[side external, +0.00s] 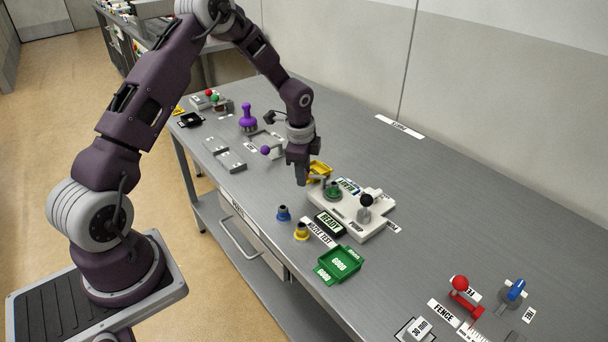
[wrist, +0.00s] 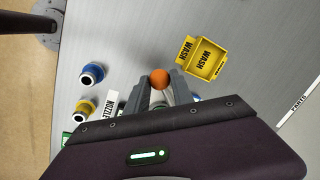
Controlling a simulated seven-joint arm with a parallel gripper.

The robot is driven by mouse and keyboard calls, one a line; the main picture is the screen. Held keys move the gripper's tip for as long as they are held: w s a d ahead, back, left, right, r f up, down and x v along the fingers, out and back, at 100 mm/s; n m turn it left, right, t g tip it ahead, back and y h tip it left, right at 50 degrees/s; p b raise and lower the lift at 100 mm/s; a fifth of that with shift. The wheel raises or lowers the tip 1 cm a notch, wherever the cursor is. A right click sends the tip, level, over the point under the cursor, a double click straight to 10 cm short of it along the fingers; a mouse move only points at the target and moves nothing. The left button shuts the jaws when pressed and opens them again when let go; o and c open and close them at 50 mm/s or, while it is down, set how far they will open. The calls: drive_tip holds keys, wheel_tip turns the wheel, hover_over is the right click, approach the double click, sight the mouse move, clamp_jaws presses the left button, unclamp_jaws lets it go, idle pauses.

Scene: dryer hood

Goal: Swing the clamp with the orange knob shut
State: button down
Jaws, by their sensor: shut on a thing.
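The orange knob (wrist: 160,78) shows in the wrist view between the two grey fingertips of my gripper (wrist: 160,84). My gripper is shut on it. A pale part lies below the knob between the fingers, but most of the clamp is hidden by my gripper. In the side view my gripper (side external: 301,183) points down, low over the table, left of the white pump base. The orange knob cannot be made out there.
A yellow WASH tray (wrist: 208,59) is close on the right in the wrist view. Blue (side external: 283,213) and yellow (side external: 301,231) nozzles stand nearby. The white pump base (side external: 378,219) and a purple-knobbed clamp (side external: 265,150) flank my gripper. The table's back right is clear.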

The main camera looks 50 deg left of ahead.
drive_tip(key=m, duration=0.1)
drive_tip(key=w+a+m, duration=0.1)
drive_tip(key=m, duration=0.2)
drive_tip(key=shift+w+a+m+h, duration=0.2)
drive_tip(key=shift+w+m+h, duration=0.1)
drive_tip(key=shift+w+h, duration=0.1)
drive_tip(key=m, duration=0.1)
drive_tip(key=w+m, duration=0.1)
drive_tip(key=m, duration=0.1)
drive_tip(key=shift+w+a+h, duration=0.15)
drive_tip(key=shift+a+h, duration=0.15)
drive_tip(key=shift+w+m, duration=0.45)
drive_tip(key=shift+m, duration=0.65)
drive_tip(key=c, duration=1.1)
unclamp_jaws()
wheel_tip(320, 180, up, 7)
drive_tip(key=s, duration=0.1)
drive_tip(key=shift+s+a, duration=0.15)
